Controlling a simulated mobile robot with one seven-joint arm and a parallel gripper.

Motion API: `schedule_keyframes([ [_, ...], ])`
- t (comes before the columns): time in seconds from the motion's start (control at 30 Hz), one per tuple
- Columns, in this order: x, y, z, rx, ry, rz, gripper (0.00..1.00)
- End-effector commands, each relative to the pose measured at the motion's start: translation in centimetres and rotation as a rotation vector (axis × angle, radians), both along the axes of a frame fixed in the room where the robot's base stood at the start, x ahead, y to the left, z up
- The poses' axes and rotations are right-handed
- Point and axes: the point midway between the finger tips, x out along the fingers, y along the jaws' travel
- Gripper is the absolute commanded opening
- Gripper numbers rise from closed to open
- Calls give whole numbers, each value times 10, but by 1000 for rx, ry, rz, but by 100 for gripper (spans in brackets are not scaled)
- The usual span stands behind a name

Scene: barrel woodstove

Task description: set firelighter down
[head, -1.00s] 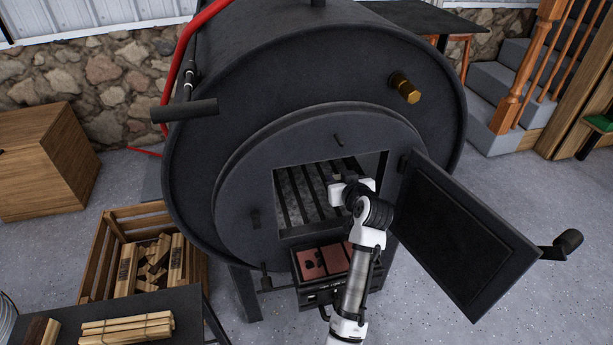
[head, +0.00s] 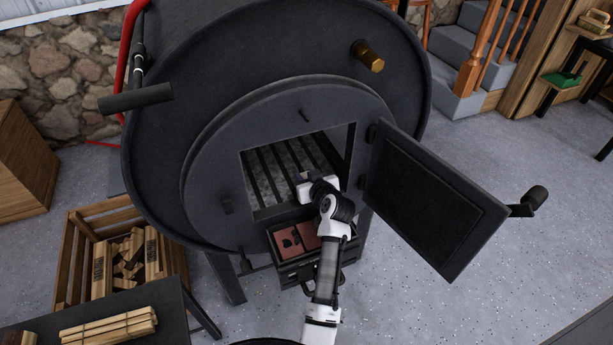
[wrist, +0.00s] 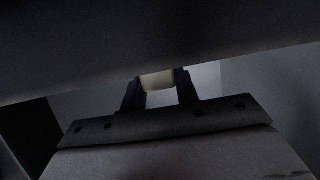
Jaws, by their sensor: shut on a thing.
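The firelighter, a small pale block (wrist: 157,81), is held between the two dark fingers of my gripper (wrist: 159,84) in the wrist view. My gripper is shut on it. In the head view, my white and black wrist is at the lower right part of the stove's square door opening, and the fingers and block cannot be made out there. The black barrel stove (head: 225,160) has its door (head: 432,205) swung open to the right. Dark grate bars (head: 268,172) show inside the opening. A dark surface crosses the top of the wrist view and hides what lies beyond.
Below the opening a drawer (head: 287,243) with reddish contents sticks out. A wooden crate of split wood (head: 68,262) stands at left. A dark table with bundled sticks (head: 108,327) is at lower left. The floor right of the door is clear.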

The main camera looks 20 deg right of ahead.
Motion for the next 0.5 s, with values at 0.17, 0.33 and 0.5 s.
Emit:
schedule_keyframes([
  [0.17,0,0,1,-1,-1,0,5],
  [0.33,0,0,-2,-1,-1,0,35],
  [0.5,0,0,-2,-1,-1,0,52],
])
